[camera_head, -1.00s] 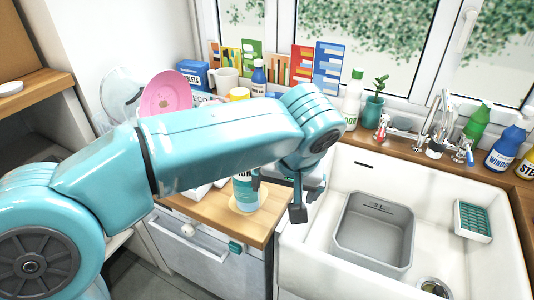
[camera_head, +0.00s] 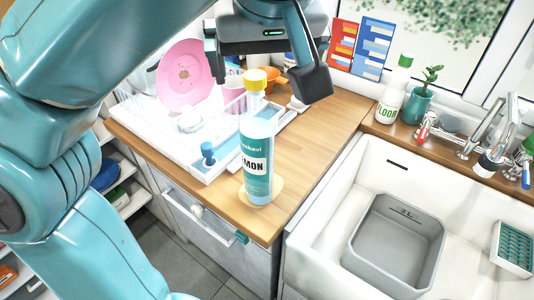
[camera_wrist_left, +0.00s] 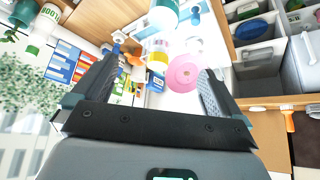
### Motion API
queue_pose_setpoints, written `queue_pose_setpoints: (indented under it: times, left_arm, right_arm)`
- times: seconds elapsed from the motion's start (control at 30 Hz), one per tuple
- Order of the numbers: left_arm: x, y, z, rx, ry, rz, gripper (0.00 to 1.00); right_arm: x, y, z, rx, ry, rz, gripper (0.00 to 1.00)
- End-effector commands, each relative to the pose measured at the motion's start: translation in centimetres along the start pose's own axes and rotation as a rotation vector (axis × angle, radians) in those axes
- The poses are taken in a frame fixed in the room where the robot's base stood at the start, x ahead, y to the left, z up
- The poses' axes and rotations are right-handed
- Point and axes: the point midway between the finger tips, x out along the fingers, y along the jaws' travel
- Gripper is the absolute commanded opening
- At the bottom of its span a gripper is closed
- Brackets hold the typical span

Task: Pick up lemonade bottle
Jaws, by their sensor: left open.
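The lemonade bottle (camera_head: 257,165) stands upright on a round pale coaster at the front of the wooden counter. It has a yellow cap, a clear neck and a teal and white label reading "MON". My left gripper (camera_head: 264,72) is open, its two dark fingers spread apart near the height of the cap. In the head view the cap shows between the fingers, and I see no contact. In the left wrist view the open fingers (camera_wrist_left: 162,65) show with nothing gripped. A teal and white cylinder is cut off at that view's top edge; I cannot tell if it is the bottle.
A white drying rack (camera_head: 190,150) with a pink plate (camera_head: 183,75) stands left of the bottle. The white sink (camera_head: 335,190) with a grey basin (camera_head: 395,245) lies to the right. A floor-cleaner bottle (camera_head: 392,95) stands by the window. Bare counter lies right of the bottle.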

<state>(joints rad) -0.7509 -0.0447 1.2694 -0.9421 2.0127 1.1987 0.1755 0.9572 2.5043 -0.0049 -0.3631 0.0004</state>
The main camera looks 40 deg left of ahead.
Motion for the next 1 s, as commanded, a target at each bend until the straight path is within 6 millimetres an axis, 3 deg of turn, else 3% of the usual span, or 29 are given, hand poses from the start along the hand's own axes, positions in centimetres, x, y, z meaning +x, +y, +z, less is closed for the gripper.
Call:
queue_pose_setpoints:
  times: [0.03,0.07,0.33,0.63,0.83,1.0]
  left_arm:
    - [1.8,-0.1,0.7,-0.003,-0.001,0.0,1.0]
    - [2.4,-0.2,0.8,-0.004,0.0,0.0,1.0]
    - [7.7,-0.4,0.5,0.0,-0.002,-0.006,1.0]
    - [10.6,0.0,0.3,0.003,-0.001,-0.002,1.0]
    - [14.0,0.4,0.3,0.003,-0.001,-0.003,1.0]
    - [15.1,0.5,0.2,0.004,-0.002,0.001,1.0]
  right_arm:
    - [2.0,0.8,0.0,0.001,-0.001,0.0,0.43]
    - [2.6,1.0,0.0,0.001,-0.001,0.0,0.43]
    - [3.8,1.4,0.0,0.0,-0.001,0.0,0.43]
    - [4.3,1.6,-0.1,0.001,-0.001,0.0,0.43]
    - [5.0,1.8,-0.1,0.001,-0.001,0.0,0.43]
    - [5.1,1.9,-0.1,0.001,-0.001,0.0,0.43]
